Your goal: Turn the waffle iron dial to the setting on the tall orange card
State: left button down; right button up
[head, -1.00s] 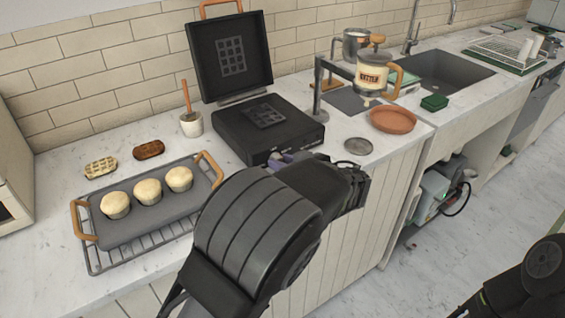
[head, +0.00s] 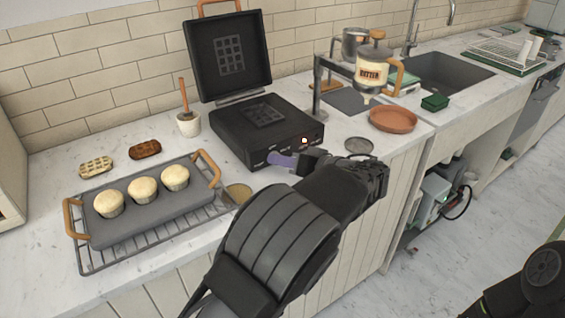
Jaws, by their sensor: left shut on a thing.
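The black waffle iron (head: 232,137) stands open on the counter, its lid (head: 229,58) tilted up at the back. A small orange light (head: 305,141) glows on its front face. My left gripper (head: 282,160) is at that front face, its pale purple fingertip against it. It is shut on the dial, which is mostly hidden behind the fingers, so its setting cannot be read. I cannot make out a tall orange card. Part of my right arm shows at the bottom right, with its gripper out of view.
A tray (head: 150,222) with muffins on a wire rack lies left of my arm. A butter dispenser (head: 373,72) on a stand is right of the iron. A terracotta dish (head: 393,119) and a grey disc (head: 359,146) lie near the counter's edge.

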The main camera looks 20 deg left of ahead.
dwell(0.3)
pick_arm(q)
jog(key=c, duration=1.1)
grip_release()
jog(key=shift+c, duration=0.2)
jog(key=shift+b+v, duration=0.45)
jog(key=shift+v, duration=3.45)
jog(key=shift+f, duration=0.1)
